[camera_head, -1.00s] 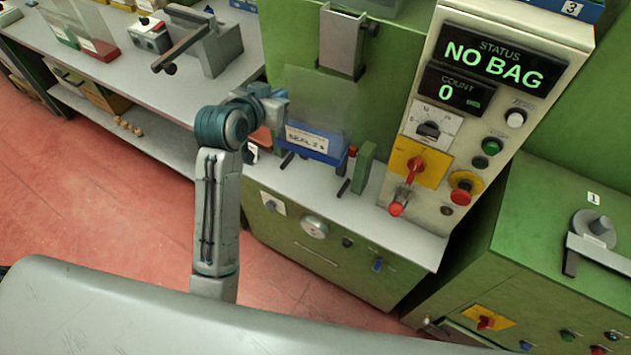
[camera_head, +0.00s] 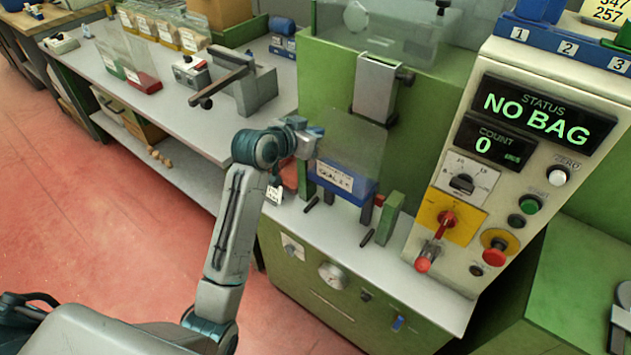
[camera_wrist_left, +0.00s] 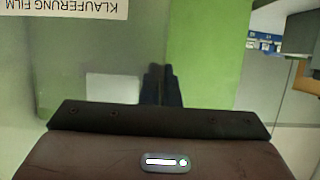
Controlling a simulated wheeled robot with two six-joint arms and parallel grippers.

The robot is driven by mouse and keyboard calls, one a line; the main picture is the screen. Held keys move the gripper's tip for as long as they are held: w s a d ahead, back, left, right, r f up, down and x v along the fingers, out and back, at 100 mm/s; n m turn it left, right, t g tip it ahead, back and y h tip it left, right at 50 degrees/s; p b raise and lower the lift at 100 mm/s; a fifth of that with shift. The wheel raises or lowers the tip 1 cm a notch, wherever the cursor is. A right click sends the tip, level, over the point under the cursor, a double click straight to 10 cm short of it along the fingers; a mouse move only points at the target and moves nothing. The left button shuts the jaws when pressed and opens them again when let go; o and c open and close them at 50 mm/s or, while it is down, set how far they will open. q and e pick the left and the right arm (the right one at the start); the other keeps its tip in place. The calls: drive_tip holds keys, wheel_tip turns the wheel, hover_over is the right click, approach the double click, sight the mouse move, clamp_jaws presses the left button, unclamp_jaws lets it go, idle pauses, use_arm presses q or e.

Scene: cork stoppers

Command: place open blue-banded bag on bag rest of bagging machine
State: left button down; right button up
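The blue-banded bag is a clear bag (camera_head: 352,140) with a blue band (camera_head: 347,186) and a white label along its bottom. It is upright in front of the green bagging machine (camera_head: 322,80), below the metal chute (camera_head: 374,88). My left gripper (camera_head: 318,131) is at the bag's upper left edge. In the left wrist view its dark fingers (camera_wrist_left: 163,85) are close together, with clear film beside them; it appears shut on the bag. Dark pegs (camera_head: 367,237) and a green post (camera_head: 390,217) stand near the band. Whether the bag touches a rest is unclear. My right gripper is not in view.
The control panel (camera_head: 493,215) reads NO BAG and count 0. A side bench (camera_head: 190,125) at left holds a green-banded bag (camera_head: 108,65), a red-banded bag (camera_head: 143,80) and a metal lever device (camera_head: 250,88). Red floor lies open at left.

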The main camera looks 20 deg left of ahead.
use_arm(q)
wheel_tip(320, 180, down, 16)
drive_tip(key=shift+p, duration=0.35)
drive_tip(key=shift+f, duration=0.25)
drive_tip(key=c, duration=1.7)
unclamp_jaws()
drive_tip(key=b+v, duration=0.1)
drive_tip(key=v, duration=1.1)
drive_tip(key=s+a+f+n+g+y, duration=0.1)
drive_tip(key=s+a+f+g, duration=0.15)
drive_tip(key=f, duration=0.85)
drive_tip(key=s+a+f+n+g+y, duration=0.15)
drive_tip(key=s+f, duration=0.25)
drive_tip(key=f, duration=0.7)
drive_tip(key=s+a+f+n+g+y, duration=0.1)
drive_tip(key=s+a+f, duration=0.2)
drive_tip(key=f, duration=0.8)
drive_tip(key=s+f+g, duration=0.2)
drive_tip(key=s+f, duration=0.6)
drive_tip(key=s, duration=0.4)
drive_tip(key=s+f+g+y, duration=0.1)
drive_tip(key=s+f+g, duration=0.1)
drive_tip(key=s+f, duration=0.5)
drive_tip(key=s+a+f+g+y, duration=0.1)
drive_tip(key=s+f, duration=0.7)
drive_tip(key=s, duration=0.9)
drive_tip(key=shift+s+f+g, duration=0.15)
drive_tip(key=shift+f+g, duration=0.15)
drive_tip(key=shift+g, duration=0.4)
